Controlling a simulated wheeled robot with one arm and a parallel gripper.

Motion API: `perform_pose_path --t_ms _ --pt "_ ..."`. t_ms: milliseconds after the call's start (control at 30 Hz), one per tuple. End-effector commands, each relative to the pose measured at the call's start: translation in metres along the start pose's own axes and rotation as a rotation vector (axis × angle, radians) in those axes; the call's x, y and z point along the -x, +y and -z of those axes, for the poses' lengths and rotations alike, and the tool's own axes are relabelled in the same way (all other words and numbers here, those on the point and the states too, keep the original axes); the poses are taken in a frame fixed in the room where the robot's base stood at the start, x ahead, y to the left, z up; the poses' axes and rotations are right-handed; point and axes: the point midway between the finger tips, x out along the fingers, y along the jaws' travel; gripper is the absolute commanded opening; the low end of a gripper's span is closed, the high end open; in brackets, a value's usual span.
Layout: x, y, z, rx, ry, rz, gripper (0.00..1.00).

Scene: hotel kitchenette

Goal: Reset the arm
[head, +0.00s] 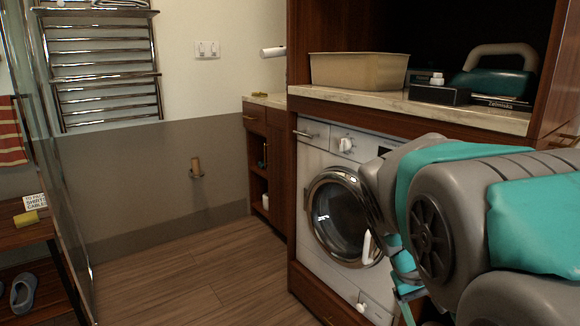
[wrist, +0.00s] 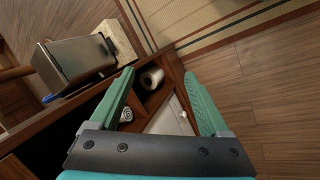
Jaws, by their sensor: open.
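My gripper (wrist: 160,74) shows in the wrist view with its two green fingers spread apart and nothing between them. Past the fingers is a wooden cabinet with open cubbies, holding a white roll (wrist: 152,79) and a smaller rolled white item (wrist: 126,115). The fingers look apart from these things. In the head view my grey and teal arm reaches in from the right, in front of the washing machine (head: 312,245). The arm hides part of the machine, and the fingers cannot be made out clearly there.
A beige bin (head: 358,70), a black box (head: 440,94) and a teal case (head: 497,78) stand on the marble counter (head: 470,112) above the washer. A shoe rack (head: 30,238) stands at left. The wooden floor (head: 190,285) between is clear.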

Motion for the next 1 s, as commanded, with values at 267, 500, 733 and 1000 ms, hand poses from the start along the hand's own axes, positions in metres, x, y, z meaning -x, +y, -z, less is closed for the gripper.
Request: perform_pose_path --t_ms 267,500,733,1000 --pt "-0.018 -0.071 -0.126 0.009 -0.108 0.271 0.8" --pt "-0.023 -0.116 -0.187 0.019 -0.163 0.409 0.8" --pt "-0.023 -0.123 -0.196 0.021 -0.169 0.432 0.8" --pt "-0.023 -0.122 -0.195 0.021 -0.169 0.43 0.8"
